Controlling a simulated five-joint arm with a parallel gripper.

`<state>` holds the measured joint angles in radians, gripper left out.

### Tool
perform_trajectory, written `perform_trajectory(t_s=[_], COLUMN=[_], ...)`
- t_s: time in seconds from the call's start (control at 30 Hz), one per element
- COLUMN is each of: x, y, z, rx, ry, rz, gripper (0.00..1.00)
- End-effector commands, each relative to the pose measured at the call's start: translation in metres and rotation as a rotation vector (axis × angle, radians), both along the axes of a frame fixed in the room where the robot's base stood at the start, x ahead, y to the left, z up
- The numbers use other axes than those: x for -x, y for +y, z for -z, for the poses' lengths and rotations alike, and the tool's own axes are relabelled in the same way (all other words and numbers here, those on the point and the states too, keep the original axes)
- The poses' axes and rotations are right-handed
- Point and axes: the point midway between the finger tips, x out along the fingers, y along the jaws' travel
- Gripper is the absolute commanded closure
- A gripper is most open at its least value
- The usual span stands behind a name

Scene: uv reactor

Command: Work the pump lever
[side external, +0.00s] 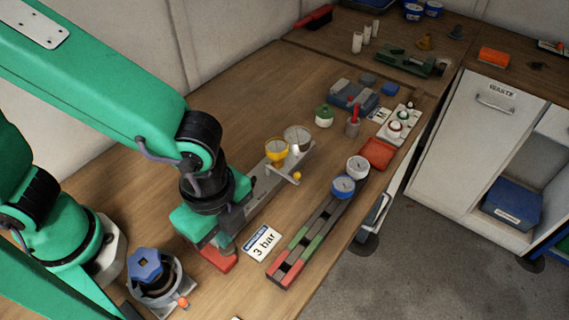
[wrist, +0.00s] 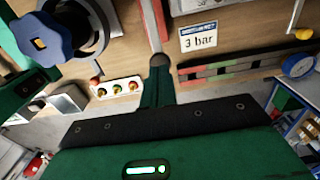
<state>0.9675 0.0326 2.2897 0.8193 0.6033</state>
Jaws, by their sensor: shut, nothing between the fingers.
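The pump appears as a grey bar-like body (side external: 262,186) with a yellow-rimmed part (side external: 276,151) and a clear round part at its far end. A flat red piece (side external: 219,259), which looks like the lever's grip, shows at its near end, partly hidden by my gripper. My gripper (side external: 227,247) is shut and empty, pointing down right by this red piece; I cannot tell whether they touch. In the wrist view its fingertips (wrist: 160,62) are at the end of a narrow reddish-grey bar. A card reading "3 bar" (side external: 262,242) lies to the right.
A blue-knobbed valve (side external: 148,267) stands left of my gripper. A strip with green and red bands (side external: 302,245) lies right of the card, with a blue-rimmed gauge (side external: 343,186) at its far end. A red tray (side external: 377,153) and a button panel (side external: 399,124) lie farther back.

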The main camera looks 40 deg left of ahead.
Motion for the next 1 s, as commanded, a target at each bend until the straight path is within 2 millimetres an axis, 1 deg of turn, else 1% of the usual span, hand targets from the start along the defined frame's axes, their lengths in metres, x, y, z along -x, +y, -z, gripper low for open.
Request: perform_trajectory(t_s=[0.57, 1.0], x=[0.0, 0.0], y=[0.0, 0.0], z=[0.001, 0.011], rx=[0.0, -0.001], ry=[0.0, 0.0], rz=[0.0, 0.0], gripper=[1.0, 1.0])
